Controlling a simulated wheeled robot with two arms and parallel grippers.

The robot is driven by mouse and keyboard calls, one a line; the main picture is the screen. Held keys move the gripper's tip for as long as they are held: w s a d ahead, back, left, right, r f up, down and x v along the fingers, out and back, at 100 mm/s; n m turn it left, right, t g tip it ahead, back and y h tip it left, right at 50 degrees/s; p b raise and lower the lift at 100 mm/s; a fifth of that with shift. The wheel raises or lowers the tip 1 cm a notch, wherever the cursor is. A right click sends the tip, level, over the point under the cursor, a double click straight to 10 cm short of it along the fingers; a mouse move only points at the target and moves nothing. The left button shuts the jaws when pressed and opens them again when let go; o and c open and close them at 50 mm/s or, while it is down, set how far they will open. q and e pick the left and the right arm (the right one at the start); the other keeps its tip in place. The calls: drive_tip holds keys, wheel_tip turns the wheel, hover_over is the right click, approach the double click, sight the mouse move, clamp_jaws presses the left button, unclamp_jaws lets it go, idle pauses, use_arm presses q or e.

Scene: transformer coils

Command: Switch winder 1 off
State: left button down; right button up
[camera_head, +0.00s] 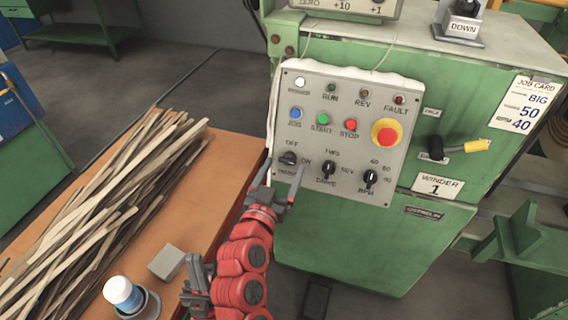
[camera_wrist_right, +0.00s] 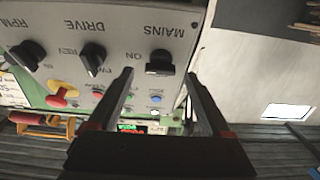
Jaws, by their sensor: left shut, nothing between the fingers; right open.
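The grey control panel (camera_head: 345,130) sits on the green machine labelled WINDER 1 (camera_head: 437,186). Its black MAINS knob (camera_head: 289,158) is at the lower left, between the OFF and ON labels; its bar looks roughly level, near ON. The knob also shows in the right wrist view (camera_wrist_right: 159,62). The white lamp (camera_head: 299,81) at the panel's upper left looks bright. My right gripper (camera_head: 283,184) is open just below the MAINS knob; in its wrist view the fingertips (camera_wrist_right: 158,82) are on either side of the knob's line, apart from it.
The panel also carries the DRIVE knob (camera_head: 327,168), RPM knob (camera_head: 370,177), and a red-and-yellow emergency button (camera_head: 386,132). An orange table (camera_head: 215,170) on the left holds wooden strips (camera_head: 110,190), a grey block (camera_head: 167,262) and a white-and-blue container (camera_head: 123,294).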

drive_tip(key=shift+x, duration=0.8)
clamp_jaws()
drive_tip(key=shift+r+n+y+p, duration=0.15)
drive_tip(key=shift+n+y+p, duration=0.35)
drive_tip(key=shift+n+p, duration=0.5)
drive_tip(key=n+g+y+p, duration=0.1)
drive_tip(key=n+y+p, duration=0.1)
drive_tip(key=n+p, duration=0.3)
drive_tip(key=n+y+p, duration=0.2)
drive_tip(key=n+p, duration=0.4)
drive_tip(key=p, duration=0.2)
drive_tip(key=n+g+y+p, duration=0.1)
drive_tip(key=n+p, duration=0.5)
drive_tip(key=p, duration=0.1)
drive_tip(key=shift+s+d+r+g+y, duration=0.1)
drive_tip(key=shift+d+r+g+y, duration=0.2)
drive_tip(key=shift+d+y, duration=0.1)
drive_tip(key=shift+a+f+n+g+p, duration=0.15)
drive_tip(key=shift+n+g+p, duration=0.25)
drive_tip(key=shift+n+p, duration=0.75)
